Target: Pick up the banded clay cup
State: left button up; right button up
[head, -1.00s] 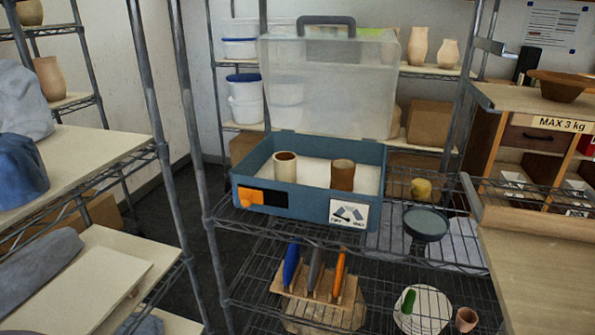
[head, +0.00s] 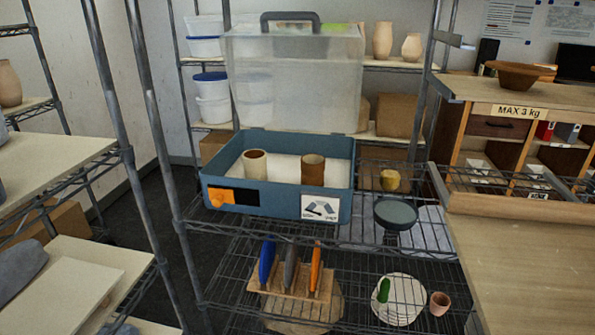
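A cream clay cup (head: 255,166) stands upright at the left in an open blue box (head: 270,196), with a darker band at its rim. A brown clay cup (head: 313,171) stands upright to its right in the same box. A small reddish clay cup (head: 440,304) is on the lower shelf beside a plate. I cannot tell for sure which cup is the banded one. Neither gripper is in view.
The box sits on a wire shelf with its clear lid (head: 293,78) raised behind it. Metal posts (head: 160,140) rise at the left. A dark bowl (head: 396,213) and a yellowish lump (head: 390,180) lie right of the box. A wooden bench (head: 525,245) fills the right.

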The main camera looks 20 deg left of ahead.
aim_at(312, 165)
jog(key=i+j+z, duration=0.2)
jog(key=i+j, duration=0.25)
jog(key=i+j+z, duration=0.2)
jog(key=i+j, duration=0.25)
jog(key=k+u, duration=0.25)
jog(key=i+j+z, duration=0.25)
jog(key=i+l, duration=0.05)
jog(key=l, duration=0.05)
